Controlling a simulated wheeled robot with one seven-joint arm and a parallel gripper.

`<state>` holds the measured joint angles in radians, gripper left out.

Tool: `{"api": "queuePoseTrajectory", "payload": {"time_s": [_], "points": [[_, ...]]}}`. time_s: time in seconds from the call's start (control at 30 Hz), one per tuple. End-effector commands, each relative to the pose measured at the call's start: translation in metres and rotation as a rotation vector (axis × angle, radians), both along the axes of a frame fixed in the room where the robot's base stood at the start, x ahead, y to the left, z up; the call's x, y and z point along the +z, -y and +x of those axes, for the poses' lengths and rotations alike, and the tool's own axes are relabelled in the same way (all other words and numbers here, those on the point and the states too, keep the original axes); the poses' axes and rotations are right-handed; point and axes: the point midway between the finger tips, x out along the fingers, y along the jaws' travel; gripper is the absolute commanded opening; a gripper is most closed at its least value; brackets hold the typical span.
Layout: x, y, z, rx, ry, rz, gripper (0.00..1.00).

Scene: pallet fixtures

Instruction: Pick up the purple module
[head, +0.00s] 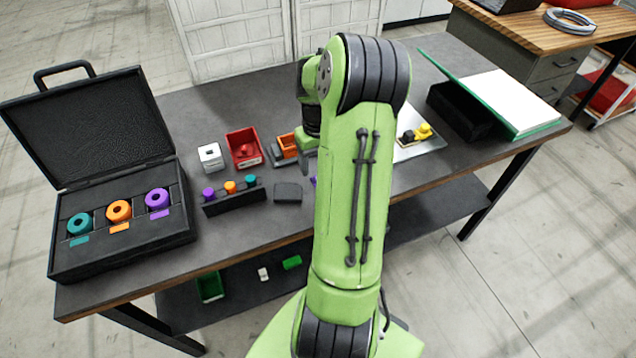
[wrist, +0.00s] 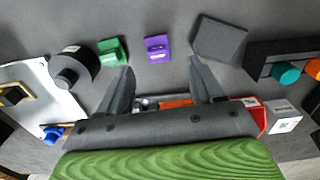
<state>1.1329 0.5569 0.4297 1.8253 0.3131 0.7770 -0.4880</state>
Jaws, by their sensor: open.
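The purple module (wrist: 157,49) is a small block with a pale label, lying on the dark table in the wrist view. In the head view only a purple sliver (head: 313,181) shows beside my arm, which hides the rest. My gripper (wrist: 160,72) is open and empty, its two fingers pointing toward the module. The module appears just beyond the fingertips and between their lines, apart from both. In the head view my arm hides most of the gripper.
A green module (wrist: 112,50) lies close left of the purple one, and a dark grey block (wrist: 219,41) lies close right. A black rack (head: 235,198) holds purple, orange and teal pegs. An open black case (head: 120,262) holds teal, orange and purple rings.

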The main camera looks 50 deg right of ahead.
Motion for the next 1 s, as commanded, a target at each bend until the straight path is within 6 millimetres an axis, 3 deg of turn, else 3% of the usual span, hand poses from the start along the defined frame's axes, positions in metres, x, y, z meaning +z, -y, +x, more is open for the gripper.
{"api": "queuePoseTrajectory", "payload": {"time_s": [0.33, 0.6, 1.0], "points": [[-0.055, 0.002, -0.002, 0.001, -0.001, 0.003, 0.66], [-0.06, 0.003, -0.002, 0.001, 0.0, -0.001, 0.66], [-0.06, 0.003, -0.002, 0.0, 0.0, -0.001, 0.06]]}}
